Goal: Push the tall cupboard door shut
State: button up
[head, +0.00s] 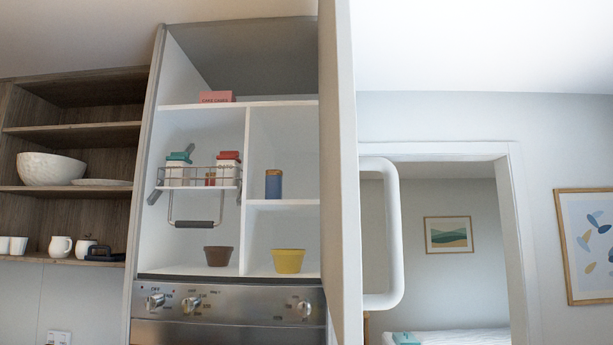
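The tall cupboard (152,130) stands in the middle of the head view with its inside showing. Its tall door (342,170) stands wide open on the right side, seen nearly edge-on. A large white loop handle (394,232) sticks out from the door's right face. Inside the cupboard are a pull-down wire rack (200,183) with jars, a blue canister (273,184), a brown pot (218,256), a yellow pot (288,261) and a pink box (216,97). My gripper is not in view.
A steel oven panel with knobs (230,304) is below the cupboard. Open wooden shelves (70,190) hold a white bowl (50,169) and cups on the left. A doorway (445,240) to another room is behind the door, right. A framed picture (588,245) hangs at far right.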

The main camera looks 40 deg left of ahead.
aim_at(340, 163)
jog(key=i+u, duration=0.15)
jog(key=u, duration=0.3)
jog(key=i+l+u, duration=0.1)
jog(key=u, duration=0.3)
jog(key=i+l+u, duration=0.2)
jog(key=u, duration=0.25)
jog(key=i+l+u, duration=0.1)
jog(key=u, duration=0.35)
jog(key=l+u, duration=0.25)
jog(key=u, duration=0.2)
jog(key=i+l, duration=0.05)
